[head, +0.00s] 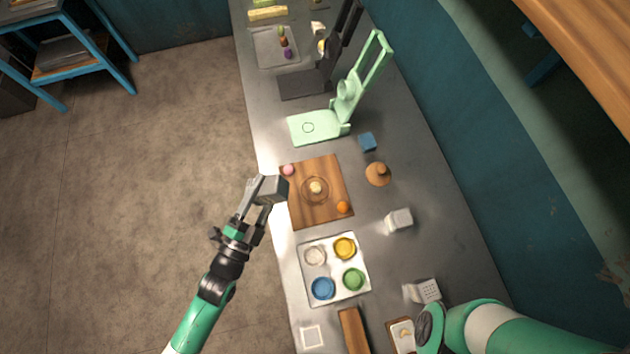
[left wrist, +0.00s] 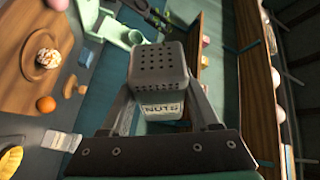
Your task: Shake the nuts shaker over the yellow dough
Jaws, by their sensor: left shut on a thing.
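My left gripper (head: 262,190) is shut on the nuts shaker (head: 273,189), a grey box. In the left wrist view the shaker (left wrist: 160,78) shows a perforated face and a label reading NUTS between the two fingers. A pale yellow dough piece (head: 316,187) sits in a round ring on the wooden board (head: 320,216). The dough (left wrist: 47,59) looks speckled in the left wrist view. In the head view the shaker appears at the board's left edge, to the left of the dough and not over it. My right gripper is not visible; only part of that arm shows at lower right.
A pink ball (head: 288,169) and an orange ball (head: 343,207) lie on the board. A white tray with coloured bowls (head: 335,291) is just below it. A mint-green press (head: 318,125) stands beyond. Pale shakers (head: 399,220) and a round wooden piece (head: 378,174) are to the right.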

